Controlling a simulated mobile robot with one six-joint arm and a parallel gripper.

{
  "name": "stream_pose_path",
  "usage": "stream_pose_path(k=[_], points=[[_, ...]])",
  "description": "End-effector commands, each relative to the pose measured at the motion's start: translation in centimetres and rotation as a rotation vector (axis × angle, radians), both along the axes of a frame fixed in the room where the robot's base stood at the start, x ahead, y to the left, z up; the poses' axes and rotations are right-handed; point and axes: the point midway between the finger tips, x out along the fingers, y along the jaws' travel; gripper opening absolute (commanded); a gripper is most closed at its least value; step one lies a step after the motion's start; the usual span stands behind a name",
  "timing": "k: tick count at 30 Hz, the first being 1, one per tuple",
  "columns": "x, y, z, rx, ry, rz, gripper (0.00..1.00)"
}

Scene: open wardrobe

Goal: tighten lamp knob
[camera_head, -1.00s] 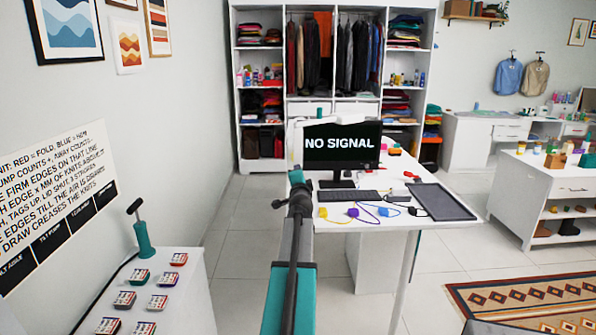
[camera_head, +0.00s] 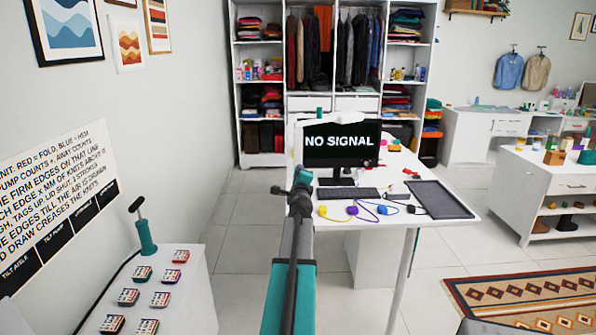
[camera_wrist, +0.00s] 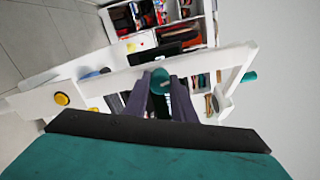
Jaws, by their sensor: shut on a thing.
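The lamp shows in the wrist view as a long white arm (camera_wrist: 112,82) that crosses the picture at a slant. A teal knob (camera_wrist: 160,76) sits on this arm near the middle. My gripper (camera_wrist: 163,88) has its two dark fingers shut on this knob, one at each side. A second teal knob (camera_wrist: 249,76) sticks out at the right end of the white arm. A round yellow part (camera_wrist: 62,99) is at the left on the white structure.
The white desk (camera_head: 446,229) bears a monitor (camera_head: 341,155), a keyboard (camera_head: 347,194), a dark tray (camera_head: 440,200) and coloured cables. The open wardrobe (camera_head: 333,104) stands behind. A white cabinet (camera_head: 185,285) with several small labelled blocks is at the left. Floor is clear between them.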

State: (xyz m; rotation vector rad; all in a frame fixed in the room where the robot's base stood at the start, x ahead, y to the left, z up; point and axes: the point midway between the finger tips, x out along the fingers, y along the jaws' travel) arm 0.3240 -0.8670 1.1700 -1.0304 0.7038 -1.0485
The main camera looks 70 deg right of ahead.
Motion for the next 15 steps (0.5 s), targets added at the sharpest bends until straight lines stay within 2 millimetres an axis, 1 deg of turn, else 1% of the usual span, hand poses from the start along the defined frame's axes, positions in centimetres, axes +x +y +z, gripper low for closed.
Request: stream_pose_path(k=[6,7,10,11,15], points=[[0.07,0.03,-0.07,0.003,-0.005,0.001,0.0],[0.07,0.03,-0.07,0.003,-0.005,0.001,0.25],[0.06,0.01,-0.06,0.002,-0.004,0.001,0.42],[0.07,0.02,-0.06,0.002,-0.004,0.001,0.45],[0.04,0.02,-0.05,0.003,-0.004,0.0,0.45]])
